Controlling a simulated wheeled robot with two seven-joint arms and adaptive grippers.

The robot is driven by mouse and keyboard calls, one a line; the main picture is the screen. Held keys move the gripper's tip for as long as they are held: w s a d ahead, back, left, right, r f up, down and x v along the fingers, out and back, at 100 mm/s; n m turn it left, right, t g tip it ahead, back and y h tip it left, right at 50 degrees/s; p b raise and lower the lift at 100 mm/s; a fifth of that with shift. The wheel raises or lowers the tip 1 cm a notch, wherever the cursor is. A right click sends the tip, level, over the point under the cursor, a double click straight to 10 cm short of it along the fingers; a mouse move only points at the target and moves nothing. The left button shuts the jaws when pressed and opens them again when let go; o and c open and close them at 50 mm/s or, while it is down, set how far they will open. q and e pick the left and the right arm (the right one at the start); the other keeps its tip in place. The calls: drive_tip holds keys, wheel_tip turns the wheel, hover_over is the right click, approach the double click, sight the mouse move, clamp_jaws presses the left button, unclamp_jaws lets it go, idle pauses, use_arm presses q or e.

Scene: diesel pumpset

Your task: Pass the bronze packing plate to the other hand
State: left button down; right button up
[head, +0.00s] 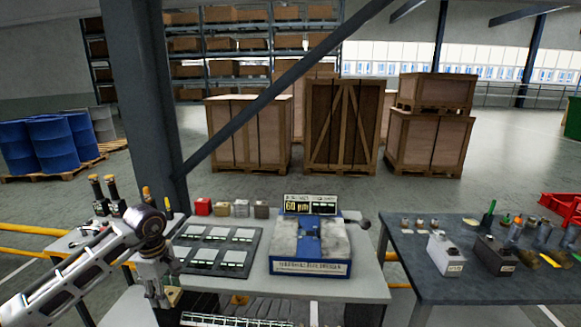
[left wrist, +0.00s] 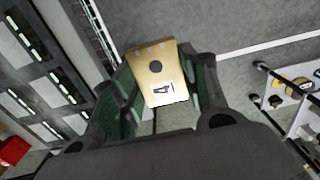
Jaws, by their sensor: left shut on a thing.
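The bronze packing plate (left wrist: 172,92) shows in the left wrist view as a flat gold-coloured plate with a dark round spot and a small pale label marked 4. My left gripper (left wrist: 160,82) is shut on it, with a green-padded finger on each side. In the head view my left gripper (head: 160,297) points down at the front left edge of the grey bench. Only a small tan patch of the plate (head: 174,297) shows beside the fingers there. My right gripper is in neither view.
The grey bench (head: 365,290) carries a dark tray (head: 208,270) with pale plates and a blue-based block (head: 312,267) marked 60 µm. A darker table (head: 430,285) with small boxes and bottles stands at the right. A diagonal steel brace (head: 270,95) crosses behind the bench.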

use_arm(q)
drive_tip(key=shift+s, duration=0.25)
drive_tip(key=shift+s+r, duration=0.1)
drive_tip(key=shift+s, duration=0.15)
drive_tip(key=shift+w+m, duration=0.2)
drive_tip(key=shift+m, duration=0.3)
drive_tip(key=shift+d+m, duration=0.1)
drive_tip(key=shift+m, duration=0.7)
drive_tip(key=m, duration=0.1)
drive_tip(key=w+m, duration=0.1)
drive_tip(key=shift+d+m, duration=0.25)
drive_tip(key=shift+m, duration=0.15)
drive_tip(key=shift+w+d+m, duration=0.2)
drive_tip(key=shift+m, duration=0.4)
drive_tip(key=shift+w+d+m, duration=0.15)
drive_tip(key=shift+d+m, duration=0.05)
drive_tip(key=shift+m, duration=0.4)
drive_tip(key=shift+d+f+m, duration=0.5)
drive_tip(key=shift+d+m, duration=0.05)
drive_tip(key=shift+m, duration=0.65)
drive_tip(key=s+d+f+m, duration=0.7)
drive_tip(key=d+f, duration=0.2)
drive_tip(key=f, duration=0.2)
drive_tip(key=shift+d, duration=0.35)
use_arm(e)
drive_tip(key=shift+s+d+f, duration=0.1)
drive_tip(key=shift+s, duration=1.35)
